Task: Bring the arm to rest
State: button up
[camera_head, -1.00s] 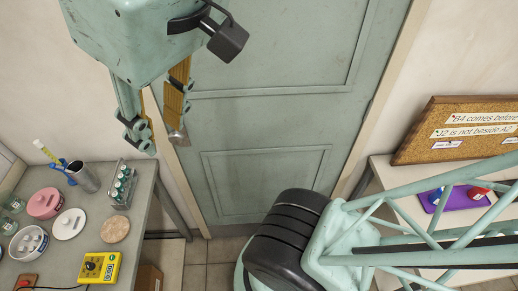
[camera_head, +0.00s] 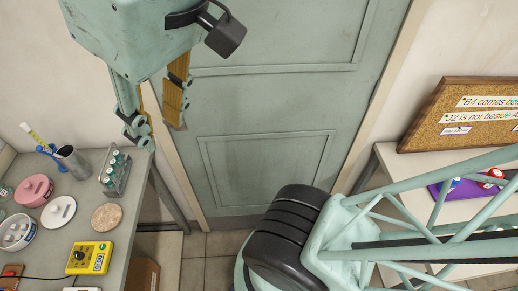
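My gripper (camera_head: 158,130) hangs at the upper left, pointing down in front of the green door (camera_head: 265,100). Its two fingers are spread apart, with nothing visible between them. It is above and to the right of the left bench, clear of the things on it. My arm's lattice link crosses the lower right of the view.
The left bench (camera_head: 140,190) carries a vial rack (camera_head: 115,172), a metal cup (camera_head: 74,162), a pink lid (camera_head: 34,190), a cork disc (camera_head: 107,217) and a yellow device (camera_head: 89,258). At right, a table holds a cork board (camera_head: 425,130) and a purple tray (camera_head: 452,196).

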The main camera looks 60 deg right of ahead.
jog(key=shift+s+f+b, duration=0.2)
jog(key=shift+f+b, duration=0.9)
jog(key=shift+f, duration=0.75)
